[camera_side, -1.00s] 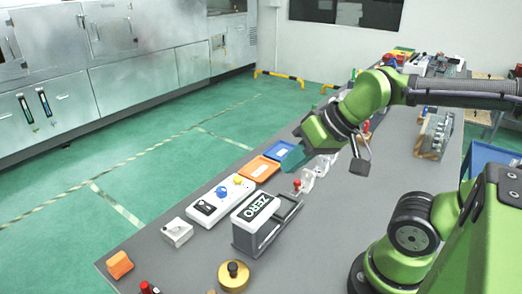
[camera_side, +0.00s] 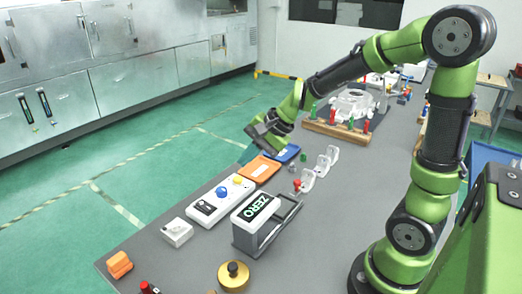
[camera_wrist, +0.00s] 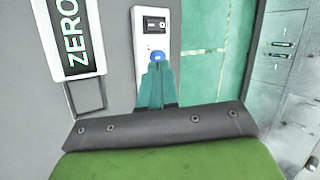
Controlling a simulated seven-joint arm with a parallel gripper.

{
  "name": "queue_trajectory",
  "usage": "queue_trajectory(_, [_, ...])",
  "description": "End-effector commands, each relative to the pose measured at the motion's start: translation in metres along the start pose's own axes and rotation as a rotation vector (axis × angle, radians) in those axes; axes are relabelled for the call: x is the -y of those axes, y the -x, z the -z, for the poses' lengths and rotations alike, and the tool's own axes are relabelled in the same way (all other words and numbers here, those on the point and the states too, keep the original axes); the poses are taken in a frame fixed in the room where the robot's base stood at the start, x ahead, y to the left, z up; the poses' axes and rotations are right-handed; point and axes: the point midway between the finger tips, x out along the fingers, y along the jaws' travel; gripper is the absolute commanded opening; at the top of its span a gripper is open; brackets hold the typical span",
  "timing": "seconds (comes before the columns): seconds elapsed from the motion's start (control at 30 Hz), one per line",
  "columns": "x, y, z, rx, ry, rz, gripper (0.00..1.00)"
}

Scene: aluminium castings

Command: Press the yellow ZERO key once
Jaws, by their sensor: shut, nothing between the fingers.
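A white control panel (camera_side: 207,208) lies on the grey bench with a yellow key (camera_side: 238,180) at its far end and a blue knob (camera_side: 221,191) beside it. My gripper (camera_side: 248,155) is shut and empty, pointing down above the bench near the panel's far end, apart from the key. In the wrist view my teal fingers (camera_wrist: 158,68) lie over the panel (camera_wrist: 146,14). The blue knob (camera_wrist: 157,55) shows just past their tips. The yellow key is hidden there, apparently behind the fingers. A display reading ZERO (camera_side: 258,207) stands beside the panel; it also shows in the wrist view (camera_wrist: 75,35).
An orange tray (camera_side: 259,169) and a blue tray (camera_side: 283,155) lie beyond the panel. White brackets (camera_side: 308,181) stand to their right. A white box (camera_side: 177,232), an orange block (camera_side: 119,264) and a brass piece (camera_side: 234,276) are nearer. Green floor lies left of the bench edge.

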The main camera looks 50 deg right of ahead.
Motion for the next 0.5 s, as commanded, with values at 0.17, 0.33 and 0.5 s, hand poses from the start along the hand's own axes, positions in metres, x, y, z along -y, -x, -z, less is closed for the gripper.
queue_trajectory(0.17, [0.017,-0.039,0.06,-0.059,-0.4,0.081,0.0])
queue_trajectory(0.33, [0.035,-0.049,0.094,-0.103,-0.649,0.179,0.0])
queue_trajectory(0.5, [0.046,-0.044,0.103,-0.117,-0.754,0.239,0.0])
